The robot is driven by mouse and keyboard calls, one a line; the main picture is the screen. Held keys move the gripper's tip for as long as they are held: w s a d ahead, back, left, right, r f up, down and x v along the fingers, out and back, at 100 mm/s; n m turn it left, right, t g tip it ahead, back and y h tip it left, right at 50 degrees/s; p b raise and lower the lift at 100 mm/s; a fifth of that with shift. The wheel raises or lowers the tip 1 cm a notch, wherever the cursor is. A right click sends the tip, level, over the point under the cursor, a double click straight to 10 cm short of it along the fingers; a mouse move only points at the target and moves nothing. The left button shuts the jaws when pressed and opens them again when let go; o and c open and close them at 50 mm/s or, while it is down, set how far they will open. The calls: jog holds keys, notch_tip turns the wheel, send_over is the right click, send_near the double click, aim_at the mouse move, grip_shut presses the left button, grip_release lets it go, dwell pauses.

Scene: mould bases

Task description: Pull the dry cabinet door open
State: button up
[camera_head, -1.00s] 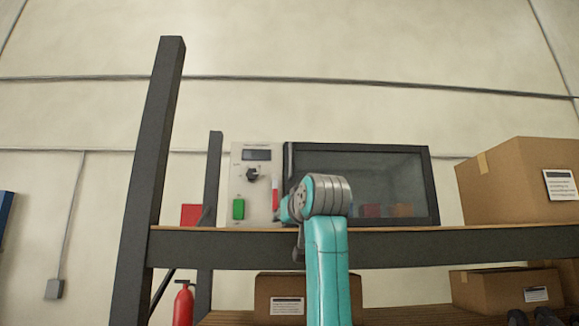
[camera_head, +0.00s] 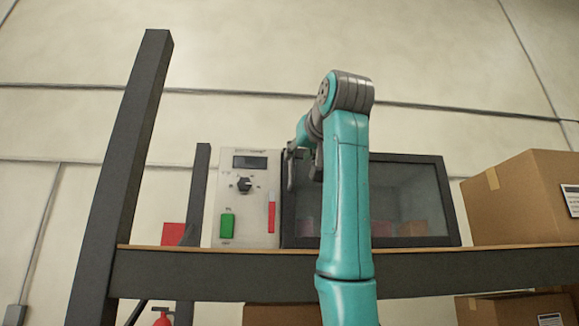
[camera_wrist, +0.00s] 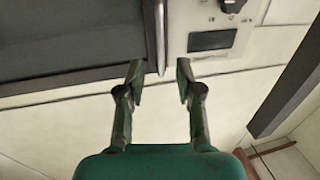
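The dry cabinet stands on a shelf, with a dark-framed glass door (camera_head: 408,195) that looks shut. In the wrist view the door (camera_wrist: 70,35) is on the left, and its upright bar handle (camera_wrist: 161,38) runs along the edge beside the control panel. My gripper (camera_wrist: 160,70) is open and empty, its fingertips on either side of the line of the handle's end. I cannot tell whether they touch it. In the head view my gripper (camera_head: 304,170) is in front of the door's left edge, and my arm hides part of the glass.
The panel (camera_head: 250,205) left of the door has a display, a knob (camera_head: 243,185), a green button (camera_head: 227,225) and a red strip. A dark post (camera_head: 125,150) stands left, a cardboard box (camera_head: 525,195) right. The shelf edge (camera_head: 460,268) runs below.

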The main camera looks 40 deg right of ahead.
aim_at(291, 164)
jog(key=x, duration=0.7)
jog(key=shift+w, duration=0.15)
grip_shut()
